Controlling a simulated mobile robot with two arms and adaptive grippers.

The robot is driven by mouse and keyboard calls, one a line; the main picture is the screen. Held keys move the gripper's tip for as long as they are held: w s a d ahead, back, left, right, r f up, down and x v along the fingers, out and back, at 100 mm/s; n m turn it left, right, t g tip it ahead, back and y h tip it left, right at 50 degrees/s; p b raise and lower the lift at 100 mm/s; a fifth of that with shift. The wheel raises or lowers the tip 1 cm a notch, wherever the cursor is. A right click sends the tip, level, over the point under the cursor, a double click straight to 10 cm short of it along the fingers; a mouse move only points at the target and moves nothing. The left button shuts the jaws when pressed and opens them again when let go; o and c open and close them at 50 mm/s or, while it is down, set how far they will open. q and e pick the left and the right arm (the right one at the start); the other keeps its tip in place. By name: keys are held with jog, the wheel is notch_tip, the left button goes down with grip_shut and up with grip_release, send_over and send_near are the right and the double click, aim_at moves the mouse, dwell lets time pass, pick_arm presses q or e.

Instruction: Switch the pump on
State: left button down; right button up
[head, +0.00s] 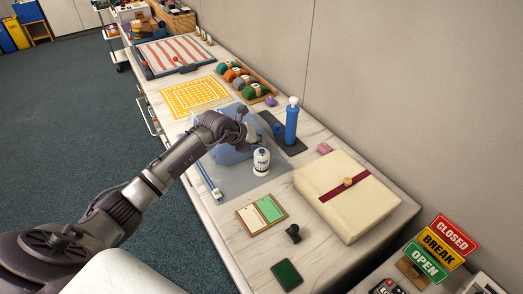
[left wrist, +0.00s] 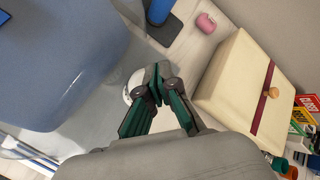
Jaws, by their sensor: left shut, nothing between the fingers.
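The pump (head: 261,161) is a small white, round unit with a dark label. It stands on a grey mat beside a blue, rounded tank (head: 226,153). In the left wrist view only a white edge of the pump (left wrist: 131,86) shows behind my fingers, and the tank (left wrist: 60,65) fills the upper left. My left gripper (head: 250,136) is just above and behind the pump in the head view. In the wrist view the left gripper (left wrist: 158,84) is shut and empty, its tips overlapping the pump; contact cannot be told. The switch is hidden or too small to make out.
A blue bottle (head: 291,124) stands on a dark pad behind the pump. A cream box with a red band (head: 347,195) is at the right. A green card board (head: 262,215) and a black stamp-like piece (head: 293,233) lie in front. A tube (head: 207,181) lies left.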

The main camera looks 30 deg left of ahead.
aim_at(260, 151)
pick_arm(q)
notch_tip(260, 151, up, 6)
jog(key=p, duration=0.4)
dwell(0.6)
